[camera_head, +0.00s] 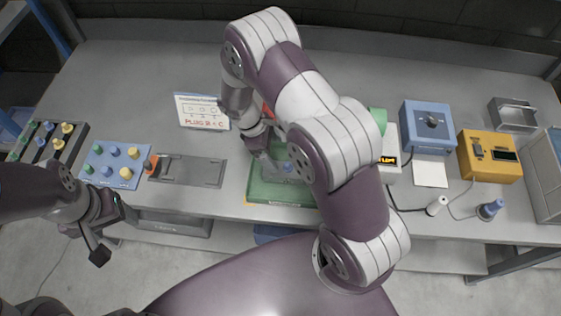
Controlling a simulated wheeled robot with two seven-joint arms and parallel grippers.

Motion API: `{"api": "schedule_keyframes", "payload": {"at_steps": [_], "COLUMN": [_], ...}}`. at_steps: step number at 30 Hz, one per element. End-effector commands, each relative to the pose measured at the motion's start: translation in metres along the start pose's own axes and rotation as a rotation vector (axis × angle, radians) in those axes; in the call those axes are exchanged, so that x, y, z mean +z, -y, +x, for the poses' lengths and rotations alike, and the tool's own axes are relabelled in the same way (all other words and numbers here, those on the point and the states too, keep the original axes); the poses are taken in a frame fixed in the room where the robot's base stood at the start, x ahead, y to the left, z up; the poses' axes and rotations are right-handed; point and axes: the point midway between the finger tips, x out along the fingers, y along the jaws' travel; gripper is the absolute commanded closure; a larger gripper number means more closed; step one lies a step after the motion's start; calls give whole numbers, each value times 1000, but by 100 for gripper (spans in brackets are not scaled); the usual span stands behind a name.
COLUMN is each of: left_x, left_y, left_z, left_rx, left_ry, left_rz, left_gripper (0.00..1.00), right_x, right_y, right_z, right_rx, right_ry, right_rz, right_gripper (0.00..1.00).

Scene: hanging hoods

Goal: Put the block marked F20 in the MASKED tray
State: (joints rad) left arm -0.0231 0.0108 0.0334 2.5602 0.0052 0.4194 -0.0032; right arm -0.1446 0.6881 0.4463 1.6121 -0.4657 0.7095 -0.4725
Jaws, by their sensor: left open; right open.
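I cannot make out a block marked F20 or a tray marked MASKED; no such lettering is readable. A green tray (257,192) lies at the front middle of the bench, partly hidden by my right arm. My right gripper (272,165) is over this tray, pointing down, with a small bluish-grey piece (287,168) near its fingers. I cannot tell whether they touch. My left gripper (111,238) is open and empty, in front of the bench's front edge at the left.
A blue board (112,163) with several pegs, a dark peg rack (47,142) and a grey plate (204,171) sit left. A sign (201,110) stands behind. Right are a blue box (428,125), a yellow box (489,155) and cables. The back left bench is clear.

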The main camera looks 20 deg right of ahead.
Motion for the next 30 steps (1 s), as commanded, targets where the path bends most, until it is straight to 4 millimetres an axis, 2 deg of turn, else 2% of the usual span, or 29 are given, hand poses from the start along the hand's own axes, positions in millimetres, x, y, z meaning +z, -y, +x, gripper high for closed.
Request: {"api": "schedule_keyframes", "payload": {"at_steps": [2, 5, 6, 9, 12, 16, 23, 25, 28, 30], "left_x": [0, 0, 0, 0, 0, 0, 0, 1, 5, 5], "left_y": [0, 0, 0, 0, 0, 0, 0, 0, 0, 0], "left_z": [2, 2, 2, 2, 2, 2, 2, 13, 43, 43], "left_rx": [0, 0, 0, 0, 0, 0, 0, 0, 0, 0], "left_ry": [0, 0, 0, 0, 0, 0, 0, -1, -1, -1], "left_rz": [0, 0, 0, 0, 0, 0, 0, 0, 0, 0], "left_gripper": [32, 32, 32, 32, 32, 32, 32, 32, 32, 32], "right_x": [2, 20, 33, 66, 91, 105, 105, 101, 90, 90], "right_y": [1, 13, 23, 56, 86, 104, 106, 106, 106, 106], "right_z": [-10, -48, -68, -108, -128, -134, -133, -122, -94, -94], "right_rx": [-1, -15, -27, -67, -107, -136, -140, -140, -139, -139], "right_ry": [-10, -98, -156, -301, -410, -470, -470, -470, -469, -469], "right_rz": [17, 187, 304, 610, 852, 995, 1004, 1003, 1002, 1002], "right_gripper": [10, 10, 10, 10, 10, 10, 10, 10, 10, 10]}}
